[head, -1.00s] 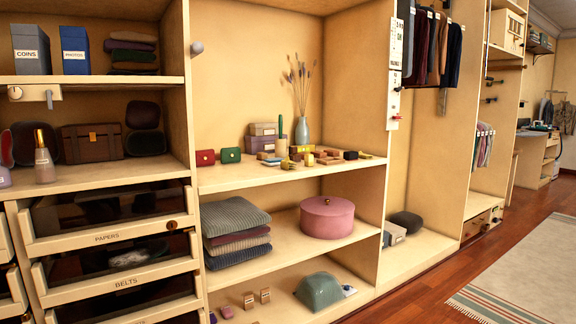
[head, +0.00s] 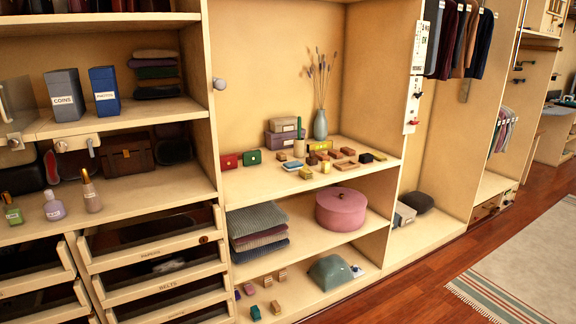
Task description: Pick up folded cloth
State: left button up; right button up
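Folded cloths show in two places in the head view. A larger stack of folded knit cloths (head: 258,231), grey-green on top with dark red and dark blue-grey below, lies on the middle shelf left of a round pink box. A smaller stack of folded cloths (head: 156,75), brown, green and dark, sits on the upper left shelf beside two boxes. Which one the task means I cannot tell. Neither of my grippers is in view.
The pink round box (head: 341,209) stands on the same shelf as the larger stack. Several small boxes and a vase (head: 320,125) crowd the shelf above. Drawers (head: 160,262) stand at the lower left. The wooden floor (head: 420,275) at the right is clear up to a rug (head: 530,265).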

aim_at(305, 174)
jog(key=i+l+u, duration=0.1)
jog(key=u, duration=0.35)
jog(key=i+l+u, duration=0.25)
jog(key=u, duration=0.2)
jog(key=i+l+u, duration=0.1)
jog(key=u, duration=0.35)
jog(key=i+l+u, duration=0.15)
jog(key=l, duration=0.5)
jog(key=i+l+u, duration=0.15)
jog(key=l, duration=0.5)
jog(key=i+l+u, duration=0.15)
jog(key=l, duration=0.55)
jog(key=i+l+u, duration=0.2)
jog(key=l, duration=1.4)
